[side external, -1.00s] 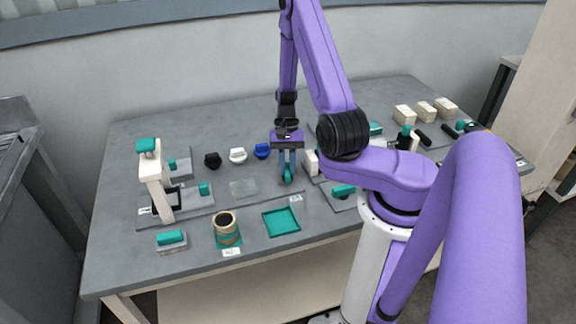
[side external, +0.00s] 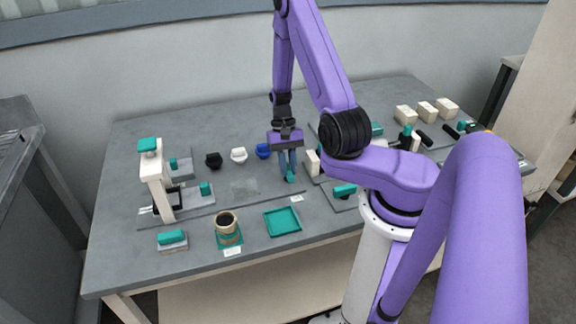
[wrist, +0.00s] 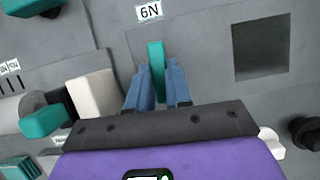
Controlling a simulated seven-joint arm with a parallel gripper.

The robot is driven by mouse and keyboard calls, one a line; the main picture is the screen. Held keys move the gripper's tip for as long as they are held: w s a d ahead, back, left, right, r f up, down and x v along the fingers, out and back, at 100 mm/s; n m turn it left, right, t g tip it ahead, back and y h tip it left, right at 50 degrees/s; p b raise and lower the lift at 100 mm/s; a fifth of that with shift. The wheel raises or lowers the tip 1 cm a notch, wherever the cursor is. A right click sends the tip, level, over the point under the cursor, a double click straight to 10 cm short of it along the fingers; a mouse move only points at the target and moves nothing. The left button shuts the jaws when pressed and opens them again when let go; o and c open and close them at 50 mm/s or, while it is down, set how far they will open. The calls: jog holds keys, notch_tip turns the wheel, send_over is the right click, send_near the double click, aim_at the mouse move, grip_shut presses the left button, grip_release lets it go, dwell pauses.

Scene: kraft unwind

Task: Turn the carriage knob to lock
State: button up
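A narrow upright teal knob (wrist: 156,70) stands on a grey plate near a "6N" label (wrist: 149,12). I take it for the carriage knob; no lock mark is readable. My gripper (wrist: 157,85) has its two blue fingers on either side of the knob, close against it. The gripper (side external: 288,165) also shows in the side external view, pointing down at the plate and slightly tilted. The teal knob (side external: 291,177) shows at its fingertips there. The lower part of the fingers' contact is hard to see.
A cream block (wrist: 92,95) with a teal handle (wrist: 42,121) stands close by. A square panel (wrist: 260,50) lies on the other side. Black, white and blue knobs (side external: 238,155) stand in a row behind. A teal tray (side external: 282,221) and a cup (side external: 227,221) are in front.

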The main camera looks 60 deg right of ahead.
jog(key=o, duration=0.4)
jog(key=shift+f, duration=0.15)
jog(key=shift+c, duration=0.2)
jog(key=v, duration=1.7)
jog(key=shift+r, duration=0.2)
jog(key=shift+w, duration=0.1)
